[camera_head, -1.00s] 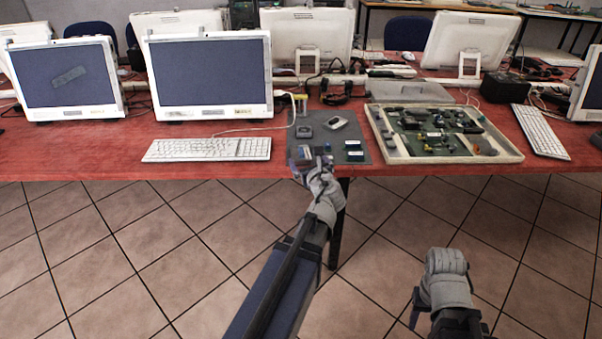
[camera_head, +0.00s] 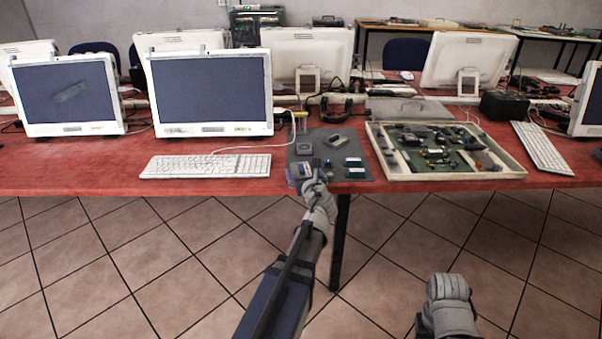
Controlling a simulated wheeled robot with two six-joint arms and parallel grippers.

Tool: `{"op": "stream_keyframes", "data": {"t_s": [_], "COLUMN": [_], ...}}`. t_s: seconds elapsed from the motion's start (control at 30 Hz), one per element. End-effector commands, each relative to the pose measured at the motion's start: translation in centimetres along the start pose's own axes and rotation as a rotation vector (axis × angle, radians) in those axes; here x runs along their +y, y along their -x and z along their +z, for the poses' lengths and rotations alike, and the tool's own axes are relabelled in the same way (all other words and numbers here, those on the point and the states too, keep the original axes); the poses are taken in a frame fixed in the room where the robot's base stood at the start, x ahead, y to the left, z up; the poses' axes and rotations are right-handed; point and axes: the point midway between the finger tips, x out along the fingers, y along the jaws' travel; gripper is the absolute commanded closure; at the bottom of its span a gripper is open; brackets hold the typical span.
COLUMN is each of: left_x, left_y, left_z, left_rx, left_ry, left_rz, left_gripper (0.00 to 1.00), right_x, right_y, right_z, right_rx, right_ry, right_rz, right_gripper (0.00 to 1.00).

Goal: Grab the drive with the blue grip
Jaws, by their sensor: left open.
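A grey mat (camera_head: 318,178) lies at the table's front edge with several small parts on it. A small part with some blue (camera_head: 328,163) lies near its middle; I cannot tell for sure that it is the drive with the blue grip. Two small dark blue-green modules, one farther back (camera_head: 354,161) and one in front (camera_head: 356,173), lie to its right. A small box with a blue-and-white face (camera_head: 299,169) is at the mat's front left. My left gripper (camera_head: 309,182) is open at the mat's front edge, close to this box. My right arm shows at lower right, its jaws out of sight.
A white keyboard (camera_head: 206,166) and a monitor (camera_head: 210,95) stand left of the mat. A shallow cream tray (camera_head: 450,175) of circuit boards is to its right. A dark grey box (camera_head: 303,149) and a silver device (camera_head: 336,140) lie on the mat's back half.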

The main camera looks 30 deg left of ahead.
Motion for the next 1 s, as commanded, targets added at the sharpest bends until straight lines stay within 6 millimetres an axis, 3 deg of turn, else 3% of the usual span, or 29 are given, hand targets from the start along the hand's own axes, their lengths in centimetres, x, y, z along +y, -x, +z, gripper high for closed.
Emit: {"op": "stream_keyframes", "data": {"t_s": [0.03,0.2,0.43,1.0], "left_x": [-0.3,-0.2,-0.2,-0.2], "left_y": [-1.2,-3.2,-3.2,-3.2], "left_z": [-0.2,-0.1,-0.1,-0.1], "left_rx": [0.0,0.0,0.0,0.001], "left_ry": [0.0,0.002,0.001,0.001], "left_rz": [0.001,0.001,0.0,0.0], "left_gripper": [0.0,0.0,0.0,0.64], "right_x": [0.0,-0.1,0.0,0.0], "right_y": [-0.4,-0.8,-0.7,-0.7], "right_z": [0.0,-0.1,0.0,0.0], "right_rx": [0.0,0.0,0.0,0.0], "right_ry": [0.0,0.0,0.0,0.0], "right_rz": [0.0,0.001,0.001,0.001], "right_gripper": [0.5,0.5,0.5,0.5]}}
